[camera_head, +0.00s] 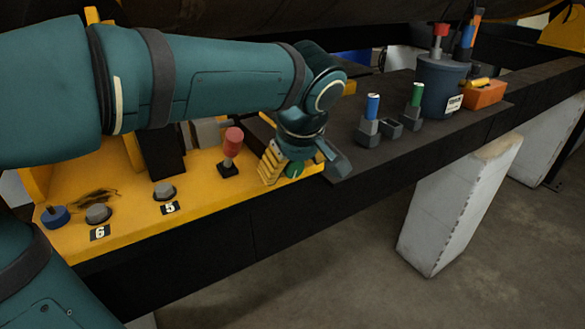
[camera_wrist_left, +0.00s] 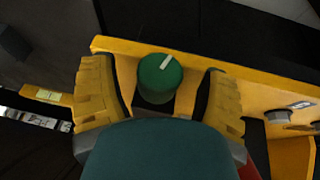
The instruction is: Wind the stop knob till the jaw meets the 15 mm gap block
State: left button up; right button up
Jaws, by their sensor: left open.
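The green stop knob (camera_head: 294,171) stands near the right end of the yellow ledge, partly hidden by my left gripper (camera_head: 300,168). In the left wrist view the knob (camera_wrist_left: 157,82) shows its round top, with a white mark pointing to the upper right. My left gripper (camera_wrist_left: 158,88) is open, one yellow ribbed finger pad on each side of the knob, with a visible gap on both sides. I cannot make out the jaw or the 15 mm gap block for certain. My right gripper is not in view.
The yellow ledge (camera_head: 130,215) carries a red-topped lever (camera_head: 233,142), grey bolt heads by labels 5 and 6, and a blue knob (camera_head: 54,216). On the dark bench stand blue-topped (camera_head: 373,107) and green-topped (camera_head: 416,95) pieces, a tool pot (camera_head: 437,84) and an orange box (camera_head: 485,95).

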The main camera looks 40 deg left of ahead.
pick_arm(q)
jog(key=shift+w+a+f, duration=0.1)
jog(key=shift+f, duration=0.3)
jog(key=c, duration=1.2)
jog(key=g+y+p, duration=0.1)
jog(key=g+p, duration=0.2)
jog(key=shift+r+m, duration=0.1)
jog(key=shift+m, duration=0.3)
jog(key=shift+g+y+p, duration=0.5)
jog(key=shift+g+y, duration=0.1)
jog(key=shift+g, duration=0.4)
jog(key=o, duration=1.2)
